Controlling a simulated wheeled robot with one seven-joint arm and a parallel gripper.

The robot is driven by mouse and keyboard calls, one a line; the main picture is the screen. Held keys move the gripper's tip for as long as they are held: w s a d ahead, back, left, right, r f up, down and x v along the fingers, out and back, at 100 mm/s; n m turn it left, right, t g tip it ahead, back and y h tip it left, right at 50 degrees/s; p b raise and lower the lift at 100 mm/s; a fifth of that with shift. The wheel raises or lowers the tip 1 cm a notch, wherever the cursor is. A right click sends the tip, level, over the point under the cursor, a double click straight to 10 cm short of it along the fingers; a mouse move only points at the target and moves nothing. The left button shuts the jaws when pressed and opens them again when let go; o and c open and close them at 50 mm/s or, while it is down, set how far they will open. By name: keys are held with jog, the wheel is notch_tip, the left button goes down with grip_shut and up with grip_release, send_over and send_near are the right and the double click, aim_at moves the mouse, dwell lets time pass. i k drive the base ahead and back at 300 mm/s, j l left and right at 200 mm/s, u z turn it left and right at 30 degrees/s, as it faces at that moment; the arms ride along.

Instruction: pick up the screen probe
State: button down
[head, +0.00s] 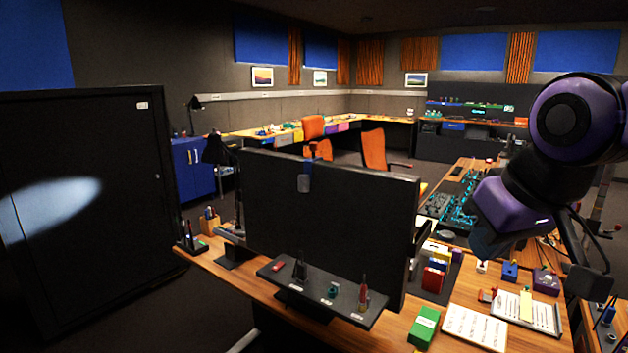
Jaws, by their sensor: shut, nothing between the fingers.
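A small grey device with a blue upper part (304,180) hangs over the top edge of the large black monitor (345,215), on its back side; I take it to be the screen probe. Its far side is hidden. My gripper (488,250) is at the right, at the end of my purple and black arm, above the desk. It is shut and empty, well to the right of the device and apart from it. Its fingertips are dark and hard to make out.
A dark shelf (325,292) with several small upright tools projects behind the monitor. The wooden desk (462,290) holds a green box (424,327), red boxes, papers and a notebook. A black desk lamp (228,160) stands at the monitor's left. A black cabinet (90,240) fills the left.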

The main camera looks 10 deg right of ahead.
aim_at(304, 179)
jog(key=z, duration=2.4)
jog(key=u, duration=2.4)
jog(key=i+j+z, duration=0.45)
jog(key=i+j, duration=0.55)
jog(key=j, duration=0.15)
